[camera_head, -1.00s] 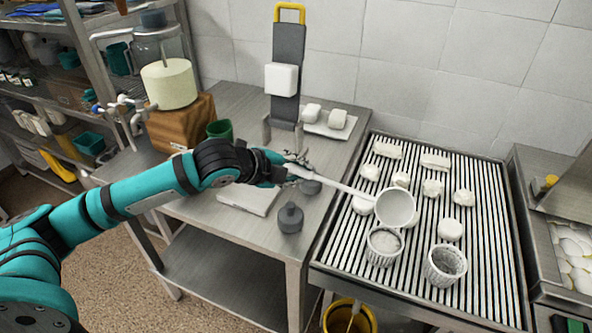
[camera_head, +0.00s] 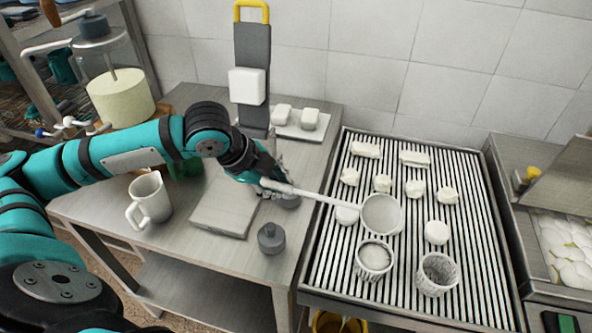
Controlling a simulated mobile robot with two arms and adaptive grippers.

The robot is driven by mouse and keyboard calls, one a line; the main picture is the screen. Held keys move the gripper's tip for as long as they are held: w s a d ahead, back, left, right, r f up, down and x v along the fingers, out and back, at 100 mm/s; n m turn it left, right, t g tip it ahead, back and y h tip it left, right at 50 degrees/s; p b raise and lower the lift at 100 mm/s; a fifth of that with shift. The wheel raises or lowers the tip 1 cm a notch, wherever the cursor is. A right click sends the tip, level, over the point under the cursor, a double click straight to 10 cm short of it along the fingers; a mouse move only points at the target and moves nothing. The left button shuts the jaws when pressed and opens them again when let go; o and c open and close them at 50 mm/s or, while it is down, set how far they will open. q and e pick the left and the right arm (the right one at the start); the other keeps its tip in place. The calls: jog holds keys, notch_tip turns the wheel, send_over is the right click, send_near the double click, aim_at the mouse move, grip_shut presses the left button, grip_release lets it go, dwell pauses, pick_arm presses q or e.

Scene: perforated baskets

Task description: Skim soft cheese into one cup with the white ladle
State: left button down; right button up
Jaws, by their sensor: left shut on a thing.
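My left gripper (camera_head: 272,185) is shut on the handle of the white ladle (camera_head: 383,213). The ladle reaches right from it, its round bowl above the slatted drain table (camera_head: 470,280). Two perforated cups stand on the slats in front of the bowl: the left cup (camera_head: 373,260) looks filled with something pale, the right cup (camera_head: 437,274) shows a darker, greyish inside. White cheese pieces (camera_head: 436,232) lie on the slats around and behind the bowl. Whether the ladle bowl holds anything is hard to tell. My right gripper is not in view.
A steel table (camera_head: 200,270) at left holds a white jug (camera_head: 149,200), a flat scale (camera_head: 224,205), a grey weight (camera_head: 271,238) and an upright grey board (camera_head: 253,75). A basin with white lumps (camera_head: 567,245) stands at far right.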

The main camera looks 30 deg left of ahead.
pick_arm(q)
jog(key=shift+s+r, duration=0.1)
jog(key=shift+r, duration=0.2)
jog(key=shift+s+d+r+g+p, duration=0.2)
jog(key=shift+g+p, duration=0.1)
jog(key=shift+p, duration=0.3)
jog(key=shift+d+r+n+g+p, duration=0.2)
jog(key=shift+n+g+p, duration=0.2)
jog(key=shift+g+p, duration=0.65)
jog(key=shift+w+a+g+p, duration=0.15)
jog(key=shift+g+p, duration=0.1)
jog(key=shift+p, duration=0.15)
jog(key=shift+f+g+h+p, duration=0.1)
jog(key=shift+g+h+p, duration=0.2)
jog(key=shift+g+h, duration=0.15)
jog(key=shift+n+g, duration=0.25)
jog(key=shift+n, duration=0.05)
jog(key=shift+a, duration=0.1)
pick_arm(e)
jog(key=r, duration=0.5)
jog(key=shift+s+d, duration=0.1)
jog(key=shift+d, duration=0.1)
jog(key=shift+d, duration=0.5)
pick_arm(q)
jog(key=shift+s+f, duration=0.15)
jog(key=shift+s, duration=0.05)
